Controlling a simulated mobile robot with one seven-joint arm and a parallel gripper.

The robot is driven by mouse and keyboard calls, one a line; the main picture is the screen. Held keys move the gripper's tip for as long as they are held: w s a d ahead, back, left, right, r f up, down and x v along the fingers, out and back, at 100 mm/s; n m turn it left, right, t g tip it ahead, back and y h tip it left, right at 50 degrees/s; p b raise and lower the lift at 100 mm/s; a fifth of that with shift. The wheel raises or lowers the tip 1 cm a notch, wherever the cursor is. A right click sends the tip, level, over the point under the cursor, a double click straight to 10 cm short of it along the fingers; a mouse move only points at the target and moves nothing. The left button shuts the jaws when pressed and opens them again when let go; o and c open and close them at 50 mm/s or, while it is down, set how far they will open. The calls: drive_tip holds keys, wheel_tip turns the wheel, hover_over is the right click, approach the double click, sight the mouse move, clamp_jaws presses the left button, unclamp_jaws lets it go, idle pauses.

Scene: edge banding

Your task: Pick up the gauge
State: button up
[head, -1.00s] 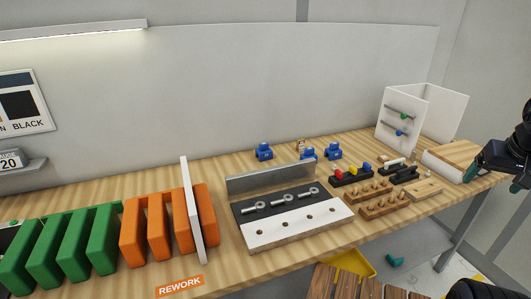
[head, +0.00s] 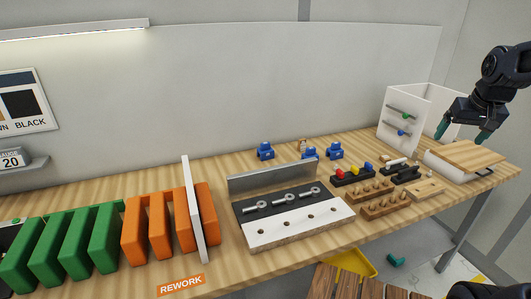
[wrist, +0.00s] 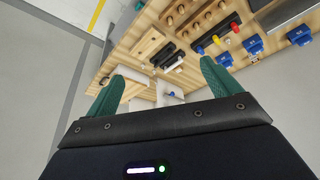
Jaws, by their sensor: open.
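My gripper (head: 462,134) is open and empty at the right of the head view. It is raised above the right end of the workbench, in front of the white open box. Its two green fingers also show spread apart in the wrist view (wrist: 162,75), with nothing between them. I cannot tell for sure which item is the gauge. Small dark tools (head: 400,172) and a white-topped dark piece (head: 394,163) lie on the bench's right part, left of my gripper. They also show between the fingers' directions in the wrist view, farther off.
A white box (head: 400,110) with coloured knobs stands at the back right. A wooden board (head: 466,154) lies below my gripper. Wooden peg blocks (head: 378,205), blue parts (head: 265,151), a metal fixture (head: 300,235) and orange racks (head: 134,235) fill the bench leftward.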

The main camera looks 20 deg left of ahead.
drive_tip(key=w+a+n, duration=0.2)
drive_tip(key=w+a, duration=1.2)
drive_tip(key=n+g+y, duration=0.2)
drive_tip(key=n+y, duration=0.1)
drive_tip(key=n, duration=0.3)
hover_over(265, 148)
drive_tip(key=s+d, duration=0.1)
drive_tip(key=d, duration=0.1)
wheel_tip(265, 148, down, 23)
drive_tip(key=shift+d+x, duration=0.15)
drive_tip(key=shift+x, duration=2.5)
drive_tip(key=shift+d+x, duration=0.1)
drive_tip(key=shift+x, duration=2.55)
drive_tip(key=shift+w, duration=0.2)
drive_tip(key=c, duration=1.1)
drive_tip(key=shift+r, duration=0.1)
